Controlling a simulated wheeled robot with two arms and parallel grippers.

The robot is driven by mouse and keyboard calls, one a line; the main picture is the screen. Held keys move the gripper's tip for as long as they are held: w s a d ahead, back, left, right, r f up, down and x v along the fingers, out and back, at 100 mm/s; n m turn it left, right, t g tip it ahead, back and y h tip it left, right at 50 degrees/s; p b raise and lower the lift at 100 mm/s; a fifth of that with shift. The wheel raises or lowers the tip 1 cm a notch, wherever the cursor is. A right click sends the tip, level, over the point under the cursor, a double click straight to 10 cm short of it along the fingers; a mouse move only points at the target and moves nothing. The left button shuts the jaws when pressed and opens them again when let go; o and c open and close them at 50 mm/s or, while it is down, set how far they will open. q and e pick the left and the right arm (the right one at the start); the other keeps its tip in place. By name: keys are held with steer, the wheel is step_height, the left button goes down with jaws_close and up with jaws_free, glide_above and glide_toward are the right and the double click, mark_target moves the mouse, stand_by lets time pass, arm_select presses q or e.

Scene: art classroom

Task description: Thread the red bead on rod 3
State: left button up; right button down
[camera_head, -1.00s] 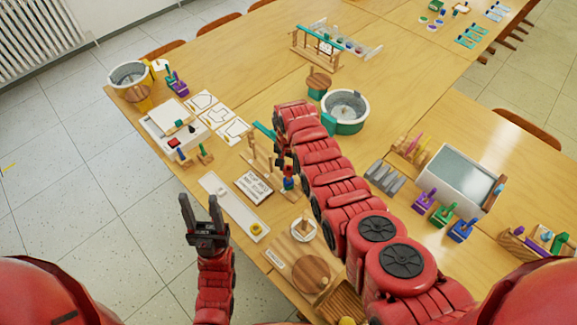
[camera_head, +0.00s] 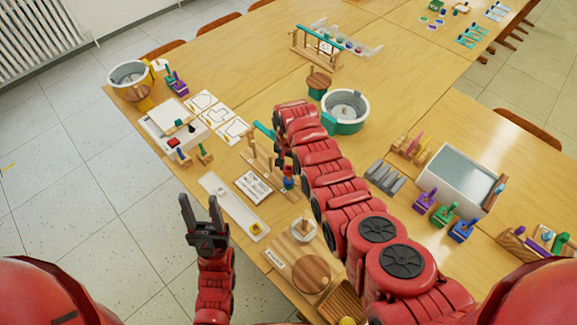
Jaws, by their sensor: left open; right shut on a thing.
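The red bead (camera_head: 289,170) is at the wooden rod stand (camera_head: 264,171), directly above a blue bead (camera_head: 288,184) at the stand's near right end. My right gripper (camera_head: 284,161) reaches in from the right and is shut on the red bead; its fingers are small and partly hidden by the arm. Whether the rod passes through the red bead is too small to tell. The rod numbers are not readable. My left gripper (camera_head: 201,206) is open and empty, with fingers upward, left of the table's front edge.
A white strip tray (camera_head: 228,204) and a printed card (camera_head: 254,186) lie beside the stand. A green-and-white bowl (camera_head: 345,110) stands behind my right arm. A white box (camera_head: 165,125) with a small red piece is at the left. A round wooden board (camera_head: 311,274) lies in front.

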steer(key=shift+f+b, duration=0.45)
steer(key=shift+f, duration=0.05)
stand_by(0.5)
steer(key=shift+c, duration=1.8)
jaws_free()
steer(key=shift+r, duration=0.15)
steer(key=shift+w+r, duration=0.1)
steer(key=shift+r, duration=0.1)
step_height(320, 180, up, 7)
steer(key=b, duration=0.3)
step_height(320, 180, up, 10)
steer(key=p, duration=0.8)
steer(key=shift+f, duration=0.15)
